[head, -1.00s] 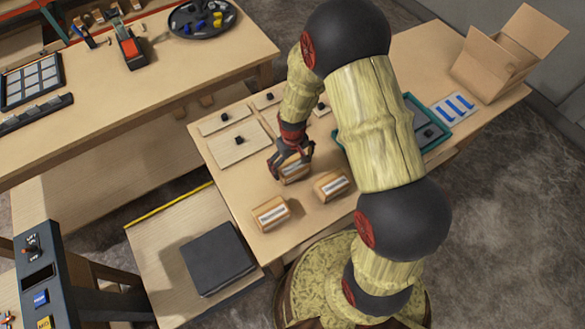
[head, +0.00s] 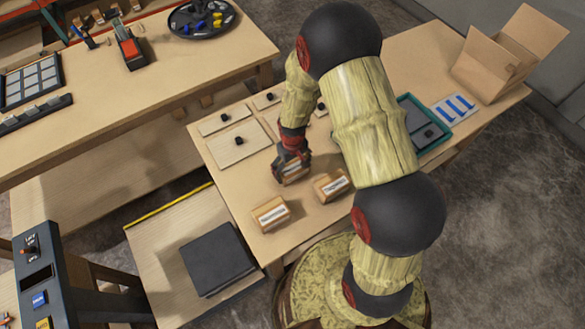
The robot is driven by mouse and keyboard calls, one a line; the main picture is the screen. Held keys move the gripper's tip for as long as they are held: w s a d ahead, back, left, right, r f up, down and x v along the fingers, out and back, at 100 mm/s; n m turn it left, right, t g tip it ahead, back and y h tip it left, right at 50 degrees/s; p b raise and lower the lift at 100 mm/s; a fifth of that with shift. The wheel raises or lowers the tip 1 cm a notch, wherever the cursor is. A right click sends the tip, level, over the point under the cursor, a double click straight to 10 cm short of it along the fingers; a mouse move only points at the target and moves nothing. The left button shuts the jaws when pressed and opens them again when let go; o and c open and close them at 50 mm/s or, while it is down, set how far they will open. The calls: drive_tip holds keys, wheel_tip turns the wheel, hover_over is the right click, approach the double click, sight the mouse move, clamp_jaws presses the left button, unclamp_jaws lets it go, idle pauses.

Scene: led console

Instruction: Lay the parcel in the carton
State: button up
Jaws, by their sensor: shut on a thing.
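Three small brown parcels with white labels are on the near part of the table. My gripper (head: 290,170) is shut on the back parcel (head: 294,174), its fingers covering part of it. I cannot tell whether that parcel still touches the table. A second parcel (head: 331,186) lies just to the right and nearer, and a third parcel (head: 270,214) to the left and nearer. The open carton (head: 486,66) stands at the far right end of the table, flaps up; its inside is mostly hidden.
A green-edged tray (head: 437,143) and a white card with blue strips (head: 453,107) lie between my arm and the carton. Wooden plates with black knobs (head: 237,149) lie behind my gripper. A dark flat box (head: 217,260) sits at lower left.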

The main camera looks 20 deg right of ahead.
drive_tip(key=c, duration=0.7)
